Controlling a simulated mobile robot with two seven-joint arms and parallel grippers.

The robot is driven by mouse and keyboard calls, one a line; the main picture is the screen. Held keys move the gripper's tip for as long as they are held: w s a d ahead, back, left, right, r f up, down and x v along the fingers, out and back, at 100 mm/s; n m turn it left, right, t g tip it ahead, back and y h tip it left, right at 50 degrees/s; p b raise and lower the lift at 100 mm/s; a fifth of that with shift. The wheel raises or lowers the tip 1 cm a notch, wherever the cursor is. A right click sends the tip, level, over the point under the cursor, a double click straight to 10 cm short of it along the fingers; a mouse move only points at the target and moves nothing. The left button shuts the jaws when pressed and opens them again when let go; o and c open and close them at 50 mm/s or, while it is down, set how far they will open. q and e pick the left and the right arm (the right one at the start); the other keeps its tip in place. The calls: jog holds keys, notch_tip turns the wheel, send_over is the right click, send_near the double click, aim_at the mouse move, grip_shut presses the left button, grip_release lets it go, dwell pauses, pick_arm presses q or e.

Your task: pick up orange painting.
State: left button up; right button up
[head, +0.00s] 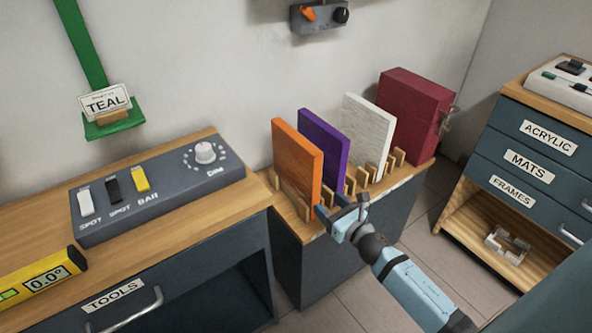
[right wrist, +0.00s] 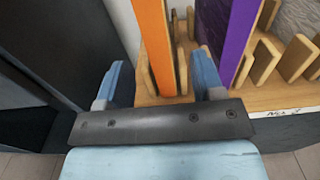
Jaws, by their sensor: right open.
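The orange painting (head: 296,163) stands upright in a slotted wooden rack on a low cabinet, left of a purple painting (head: 324,147). My right gripper (head: 342,216) is at the rack's front edge, by the near lower edge of the orange painting. In the right wrist view, the orange painting (right wrist: 155,45) shows edge-on between the two blue fingers of my open right gripper (right wrist: 160,82). The fingers appear apart from it on both sides. How deep the painting reaches between them is hard to tell. My left gripper is not in view.
A white panel (head: 366,130) and a dark red box-like panel (head: 411,115) stand further right in the rack. Wooden rack pegs (head: 350,181) stand close beside the paintings. A control box (head: 158,190) lies on the left cabinet. A drawer unit (head: 530,150) stands at right.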

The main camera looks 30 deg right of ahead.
aim_at(317, 191)
jog(key=w, duration=0.3)
jog(key=shift+a, duration=0.1)
jog(key=w, duration=0.4)
jog(key=shift+a+r, duration=0.35)
jog(key=shift+r, duration=0.05)
jog(key=shift+w, duration=0.6)
grip_shut()
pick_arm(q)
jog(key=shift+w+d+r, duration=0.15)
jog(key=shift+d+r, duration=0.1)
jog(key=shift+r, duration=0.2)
pick_arm(e)
jog(key=shift+r, duration=0.1)
